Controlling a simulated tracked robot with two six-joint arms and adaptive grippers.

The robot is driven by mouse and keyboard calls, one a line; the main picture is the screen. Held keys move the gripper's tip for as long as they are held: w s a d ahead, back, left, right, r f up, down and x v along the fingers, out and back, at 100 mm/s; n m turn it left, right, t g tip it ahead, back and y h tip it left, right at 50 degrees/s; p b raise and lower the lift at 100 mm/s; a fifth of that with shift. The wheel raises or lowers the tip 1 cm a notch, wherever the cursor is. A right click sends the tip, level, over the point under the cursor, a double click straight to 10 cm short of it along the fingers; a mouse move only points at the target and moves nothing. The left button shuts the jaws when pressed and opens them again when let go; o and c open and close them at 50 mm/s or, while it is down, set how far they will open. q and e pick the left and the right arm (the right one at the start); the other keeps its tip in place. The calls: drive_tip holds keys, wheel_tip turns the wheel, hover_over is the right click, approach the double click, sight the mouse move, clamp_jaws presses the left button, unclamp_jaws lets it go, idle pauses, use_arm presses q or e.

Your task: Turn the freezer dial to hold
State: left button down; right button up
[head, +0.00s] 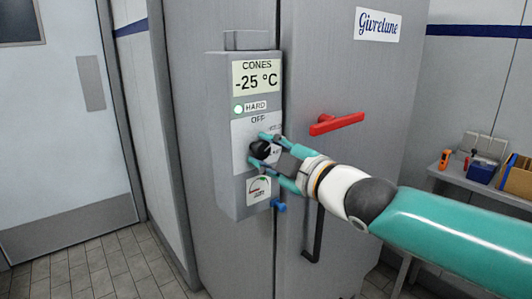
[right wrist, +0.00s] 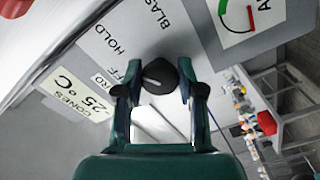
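The freezer dial (head: 261,149) is a black knob on the grey control box (head: 224,160) on the freezer front. The box display reads CONES -25 °C, and a green lamp (head: 238,109) is lit beside HARD. My right gripper (head: 259,150) has its teal fingers on either side of the dial, seemingly touching it. In the right wrist view the dial (right wrist: 160,76) sits between the fingertips of the right gripper (right wrist: 160,68), with OFF, HOLD and BLAST printed around it. I cannot tell where the dial points. My left gripper is not in view.
A red handle (head: 336,122) sticks out from the freezer door right of the box. A blue knob (head: 278,206) is at the box's lower right. A gauge (head: 258,189) is below the dial. A shelf at right holds tools and a blue bin (head: 481,170).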

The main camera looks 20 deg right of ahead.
drive_tip(key=o, duration=0.5)
drive_tip(key=shift+a+f, duration=0.15)
drive_tip(key=shift+a, duration=0.05)
drive_tip(key=shift+c, duration=0.2)
drive_tip(key=shift+d, duration=0.1)
drive_tip(key=shift+s, duration=0.1)
drive_tip(key=v, duration=1.1)
drive_tip(key=shift+s, duration=0.4)
drive_tip(key=shift+d, duration=0.1)
